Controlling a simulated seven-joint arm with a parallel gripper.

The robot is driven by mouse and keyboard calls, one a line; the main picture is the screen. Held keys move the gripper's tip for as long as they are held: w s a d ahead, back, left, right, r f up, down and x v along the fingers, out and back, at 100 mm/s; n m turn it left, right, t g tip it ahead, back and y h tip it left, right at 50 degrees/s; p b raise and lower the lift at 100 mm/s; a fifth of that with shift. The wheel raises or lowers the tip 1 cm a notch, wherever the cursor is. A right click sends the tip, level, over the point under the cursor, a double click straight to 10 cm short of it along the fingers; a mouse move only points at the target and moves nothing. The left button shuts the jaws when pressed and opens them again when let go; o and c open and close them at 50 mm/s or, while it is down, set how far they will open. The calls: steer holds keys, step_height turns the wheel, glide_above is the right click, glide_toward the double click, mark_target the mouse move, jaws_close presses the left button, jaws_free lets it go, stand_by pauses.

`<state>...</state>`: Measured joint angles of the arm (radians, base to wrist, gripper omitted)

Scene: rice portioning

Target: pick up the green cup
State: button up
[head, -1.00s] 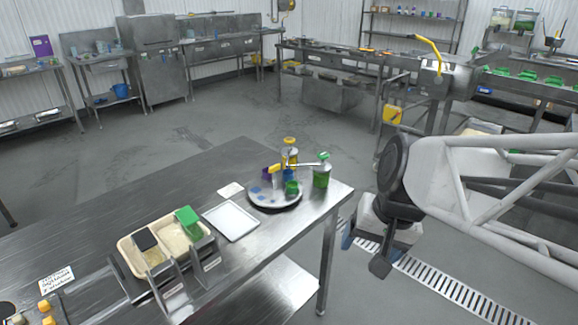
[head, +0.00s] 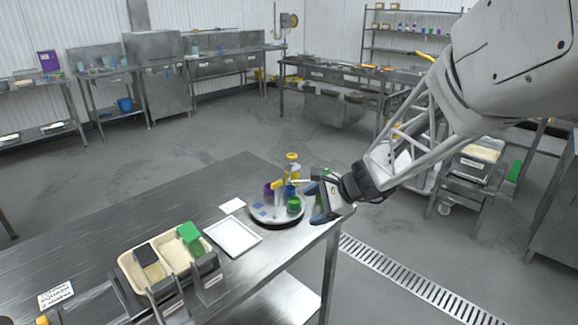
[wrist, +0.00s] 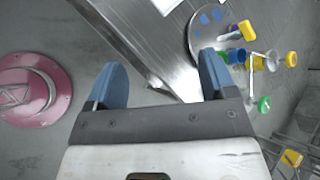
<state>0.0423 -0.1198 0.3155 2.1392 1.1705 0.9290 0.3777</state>
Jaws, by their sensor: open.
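The green cup (head: 294,204) stands on the near right part of a round grey tray (head: 262,220) near the table's right corner. My gripper (head: 315,203), with blue fingers, is just right of the cup in the head view. In the wrist view my gripper (wrist: 161,75) is open, with nothing between its fingers. There the tray (wrist: 199,38) is at the top right, beyond the right finger, which hides part of the cup area. Blue and purple cups stand close to the green cup.
A yellow-topped dispenser (head: 292,160) stands behind the cups. A green-topped dispenser (wrist: 264,104) is right of my gripper in the wrist view. A white tray (head: 232,236) and rice pans (head: 147,268) lie to the left.

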steer(key=w+f+m+t+y, duration=0.1)
steer(key=w+f+m+t, duration=0.1)
steer(key=w+f+m, duration=0.5)
steer(key=m+t, duration=0.3)
steer(key=m, duration=0.1)
glide_toward(297, 201)
steer(key=x, duration=0.3)
steer(key=shift+w+d+f, duration=0.2)
steer(key=shift+x, duration=1.25)
steer(key=shift+a, duration=0.2)
steer(key=shift+x, duration=2.45)
steer(key=shift+a+r, duration=0.15)
steer(key=c, duration=1)
